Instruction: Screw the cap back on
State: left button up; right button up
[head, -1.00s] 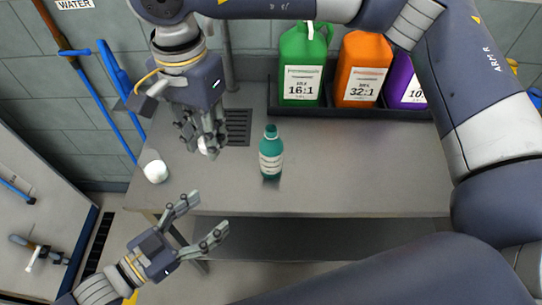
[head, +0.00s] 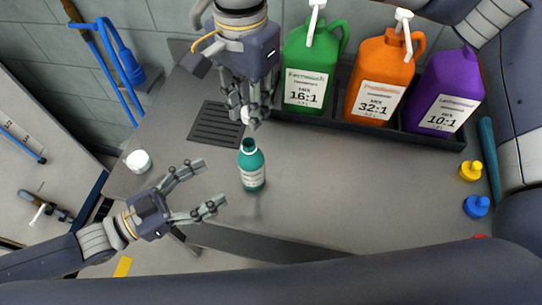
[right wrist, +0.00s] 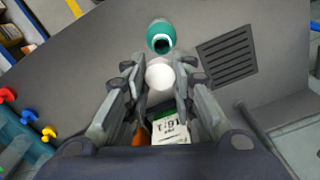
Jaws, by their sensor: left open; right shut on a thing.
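A teal bottle (head: 251,168) with a white label stands upright on the grey table, its mouth open. The right wrist view also shows the bottle (right wrist: 160,32) and its dark opening. My right gripper (head: 248,112) is shut on a white cap (head: 245,116), holding it just behind and above the bottle's neck, apart from it. The cap also shows between the fingers in the right wrist view (right wrist: 160,76). My left gripper (head: 207,184) is open and empty, left of the bottle near the table's front edge.
A green jug (head: 308,72), an orange jug (head: 380,80) and a purple jug (head: 444,92) stand in a black tray at the back. A white round item (head: 138,161) sits at the left table edge. Yellow (head: 471,171) and blue (head: 476,206) pieces lie right.

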aim_at(240, 166)
jog(key=shift+s+a+r, duration=0.1)
jog(key=shift+s+a, duration=0.2)
jog(key=shift+a, duration=0.35)
pick_arm(q)
jog(key=x, duration=1.1)
jog(key=shift+d, duration=0.1)
pick_arm(e)
jog(key=shift+w+d, duration=0.1)
jog(key=shift+d, duration=0.15)
pick_arm(q)
jog(key=c, duration=1.6)
jog(key=shift+c, duration=0.2)
pick_arm(e)
jog(key=shift+f, duration=2.55)
jog(key=shift+f, duration=0.9)
pick_arm(q)
grip_shut()
pick_arm(e)
jog(key=shift+f, duration=0.55)
